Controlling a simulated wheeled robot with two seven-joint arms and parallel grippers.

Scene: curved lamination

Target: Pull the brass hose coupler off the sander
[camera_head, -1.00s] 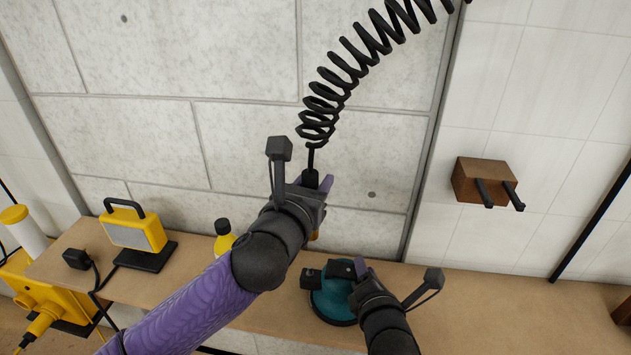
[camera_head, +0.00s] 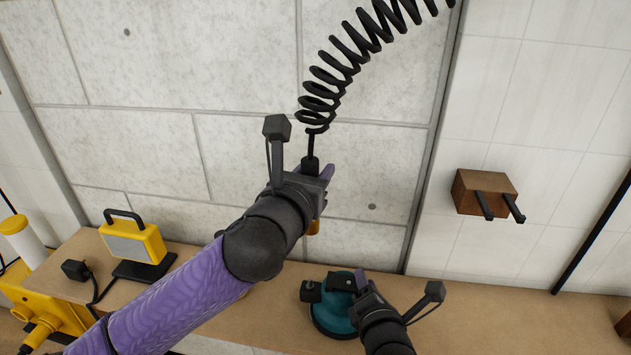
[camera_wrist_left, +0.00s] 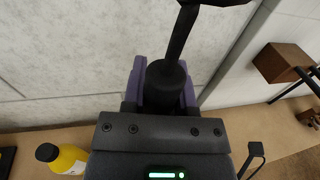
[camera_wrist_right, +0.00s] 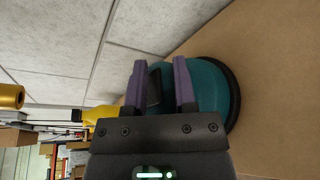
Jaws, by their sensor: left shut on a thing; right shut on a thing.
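The brass hose coupler (camera_head: 313,227) shows just below my left gripper (camera_head: 318,172), at the end of the black coiled hose (camera_head: 322,92). My left gripper is shut on the hose end, whose black sleeve (camera_wrist_left: 165,82) stands between the fingers. The teal sander (camera_head: 330,316) sits on the bench. My right gripper (camera_head: 358,279) is shut on the sander, which also shows between and beside its fingers in the right wrist view (camera_wrist_right: 208,92). The coupler is above the sander with a visible gap. In the right wrist view the coupler (camera_wrist_right: 10,97) is at the left edge.
A yellow work lamp (camera_head: 133,240) stands on the bench (camera_head: 500,315) at the left. A yellow bottle (camera_wrist_left: 64,158) is behind my left arm. A wooden block with two black pegs (camera_head: 484,192) is on the wall at the right. The bench right of the sander is clear.

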